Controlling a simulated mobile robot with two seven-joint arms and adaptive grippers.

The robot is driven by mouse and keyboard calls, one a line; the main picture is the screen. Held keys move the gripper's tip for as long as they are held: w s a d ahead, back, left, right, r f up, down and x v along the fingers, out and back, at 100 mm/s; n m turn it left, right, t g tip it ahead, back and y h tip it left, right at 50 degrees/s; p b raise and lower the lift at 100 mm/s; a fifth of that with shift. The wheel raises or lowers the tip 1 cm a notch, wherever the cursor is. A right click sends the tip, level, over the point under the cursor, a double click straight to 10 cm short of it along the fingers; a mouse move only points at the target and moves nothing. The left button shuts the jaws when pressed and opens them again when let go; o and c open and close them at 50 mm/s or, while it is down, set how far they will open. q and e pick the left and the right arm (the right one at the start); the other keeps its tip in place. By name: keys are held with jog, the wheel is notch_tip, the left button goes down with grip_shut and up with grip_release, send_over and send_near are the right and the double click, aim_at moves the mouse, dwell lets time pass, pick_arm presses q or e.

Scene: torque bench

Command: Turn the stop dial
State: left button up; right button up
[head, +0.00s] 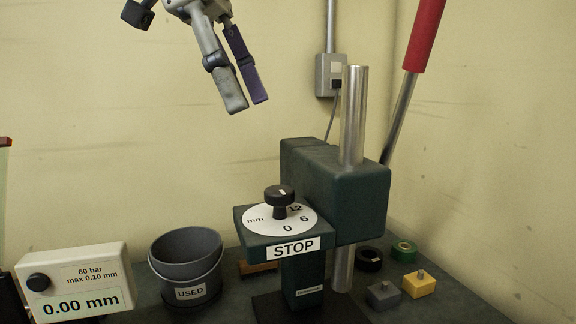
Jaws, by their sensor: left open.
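The stop dial (256,221) is a white disc marked "mm", 0, 6 and 12, with a black knob (279,196) at its centre. It lies on top of a dark green block labelled STOP (293,248), part of a green press (345,195) with a steel column. My left gripper (249,108) hangs above and to the left of the knob, well apart from it, with fingers pointing down. It is open and empty. My right gripper does not show.
A grey bucket labelled USED (186,252) and a gauge box reading 0.00 mm (75,283) stand at the left. A red-handled lever (423,38) rises at the right. Grey (383,295) and yellow (419,285) blocks and black (369,258) and green (404,250) rings lie right of the press.

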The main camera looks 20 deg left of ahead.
aim_at(279, 189)
pick_arm(q)
jog(key=x, duration=1.1)
jog(key=shift+s+f, duration=0.1)
jog(key=shift+s, duration=0.25)
jog(key=c, duration=1.1)
